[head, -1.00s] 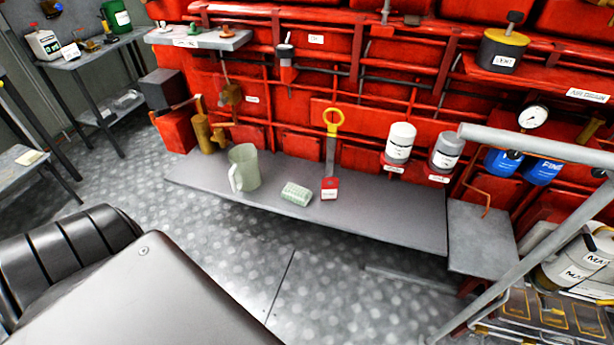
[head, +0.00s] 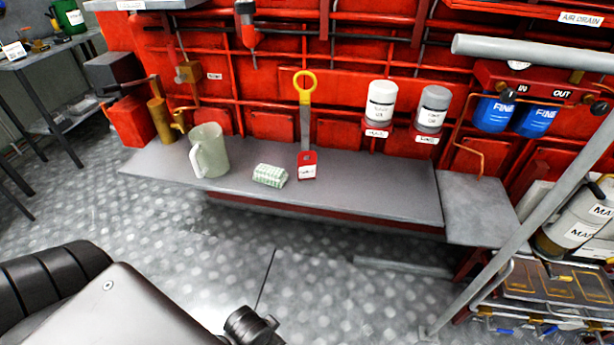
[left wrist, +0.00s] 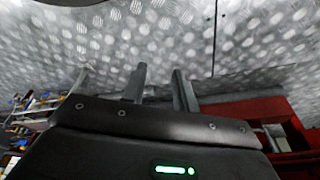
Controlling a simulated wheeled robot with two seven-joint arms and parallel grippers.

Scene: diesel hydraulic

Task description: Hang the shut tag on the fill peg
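I cannot make out a shut tag or a fill peg for sure; the small labels are too fine to read. A red block with a white label (head: 307,172) stands on the grey bench (head: 370,195), and a grey strip with a yellow ring handle (head: 305,88) rises from it. My left gripper (left wrist: 160,82) shows in the left wrist view, its two fingers apart with nothing between them, above the patterned metal floor. A dark part, probably of my arm, shows at the bottom of the head view. My right gripper is not in view.
A pale jug (head: 210,150) and a greenish white block (head: 270,175) are on the bench. White (head: 381,103) and grey (head: 433,108) canisters are on the red wall behind. A slanted grey rail (head: 530,215) crosses the right side. Floor before the bench is clear.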

